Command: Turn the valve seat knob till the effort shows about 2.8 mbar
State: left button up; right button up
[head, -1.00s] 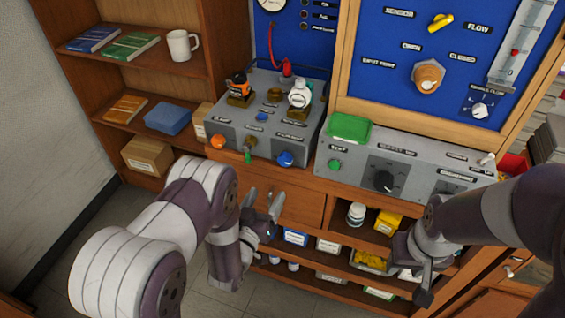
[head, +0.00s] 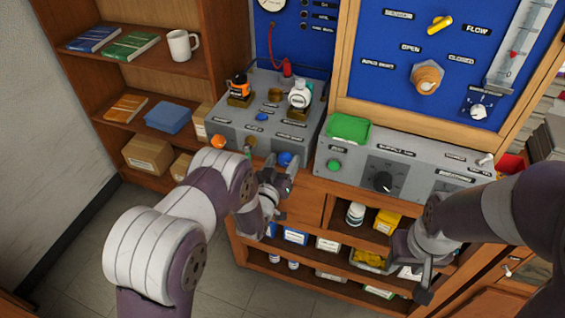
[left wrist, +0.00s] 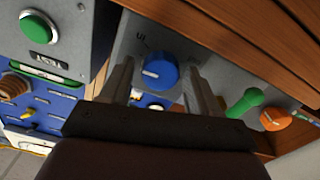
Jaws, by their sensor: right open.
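A blue knob (head: 285,159) with a pale pointer line is on the front of the grey bench box (head: 240,140); I cannot read its label for certain. My left gripper (head: 276,172) is open in front of it, partly covering it in the head view. In the left wrist view the blue knob (left wrist: 160,72) shows between my two spread fingers (left wrist: 162,90); I cannot tell whether they touch it. A round gauge (head: 271,3) is cut off at the top edge, its reading not legible. My right gripper (head: 424,272) is open and empty before the lower shelves.
An orange knob (head: 218,141) and a green lever (left wrist: 245,102) are on the same front. Two bottle-like fittings, one orange-black (head: 239,88) and one white (head: 299,95), stand on top. A second grey panel (head: 405,165) with a black knob (head: 383,181) is to the right.

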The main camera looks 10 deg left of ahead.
pick_arm(q)
jog(key=c, duration=0.8)
jog(key=shift+o, duration=0.2)
jog(key=shift+f+m+b, duration=0.1)
jog(key=shift+m+b, duration=0.25)
jog(key=shift+m, duration=0.15)
jog(key=o, duration=1.1)
jog(key=shift+c, duration=0.2)
jog(key=shift+s, duration=0.1)
jog(key=v, duration=1.2)
jog(key=shift+s+b, duration=0.3)
jog(key=shift+b, duration=0.15)
